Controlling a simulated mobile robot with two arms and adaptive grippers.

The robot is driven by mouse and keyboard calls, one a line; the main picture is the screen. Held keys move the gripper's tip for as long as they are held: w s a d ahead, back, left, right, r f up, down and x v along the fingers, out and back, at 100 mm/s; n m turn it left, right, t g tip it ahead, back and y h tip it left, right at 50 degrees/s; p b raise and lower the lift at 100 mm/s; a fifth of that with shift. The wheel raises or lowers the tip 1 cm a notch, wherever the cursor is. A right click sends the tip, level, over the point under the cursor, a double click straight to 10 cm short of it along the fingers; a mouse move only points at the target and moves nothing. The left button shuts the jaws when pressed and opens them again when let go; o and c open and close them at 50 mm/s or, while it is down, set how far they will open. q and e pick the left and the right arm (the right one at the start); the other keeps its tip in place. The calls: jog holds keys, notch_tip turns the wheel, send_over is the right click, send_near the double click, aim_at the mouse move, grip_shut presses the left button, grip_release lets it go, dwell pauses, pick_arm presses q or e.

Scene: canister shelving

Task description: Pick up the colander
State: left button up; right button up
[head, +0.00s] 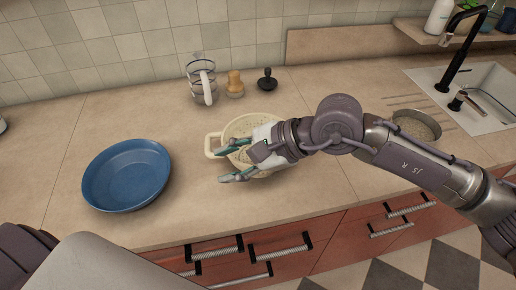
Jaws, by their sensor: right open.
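The cream colander (240,128) stands on the counter near the middle of the head view. It has small holes and a loop handle on its left side. My right arm comes in from the right, and my right gripper (229,163) is over the front of the colander. Its fingers are open, pointing left, and sit near the left handle. The gripper and wrist hide much of the colander's front and right side. I cannot tell whether the fingers touch it. My left gripper is not in view; only part of my left arm shows at the lower left.
A blue bowl (127,175) stands on the counter at left. A French press (202,80), a wooden grinder (234,84) and a dark tamper-like item (267,80) stand behind the colander. A metal pan (416,127) and sink (471,93) are at right. Drawers lie below the counter's front edge.

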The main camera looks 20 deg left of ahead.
jog(key=w+d+f+n+t+h, duration=0.1)
jog(key=w+d+f+t+h, duration=0.15)
jog(key=w+d, duration=0.25)
jog(key=w+d+f+n+t+h, duration=0.1)
jog(key=w+d+t+h, duration=0.1)
jog(key=w+d+h, duration=0.25)
jog(key=shift+y, duration=0.3)
jog(key=x, duration=0.2)
jog(key=p+x, duration=0.1)
jog(key=x, duration=0.2)
jog(key=w+p+x, duration=0.1)
jog(key=x, duration=0.1)
jog(key=shift+w+a+f, duration=0.1)
jog(key=shift+a+f, duration=0.05)
jog(key=shift+a, duration=0.15)
jog(key=shift+a+f+p, duration=0.1)
jog(key=shift+f+p, duration=0.15)
jog(key=shift+p, duration=0.05)
jog(key=p+x, duration=0.3)
jog(key=x, duration=0.1)
jog(key=shift+w+a+f, duration=0.2)
jog(key=shift+w+f, duration=0.05)
jog(key=shift+f, duration=0.05)
jog(key=shift+w+a+f, duration=0.1)
jog(key=shift+f, duration=0.25)
grip_shut()
jog(key=shift+r, duration=0.1)
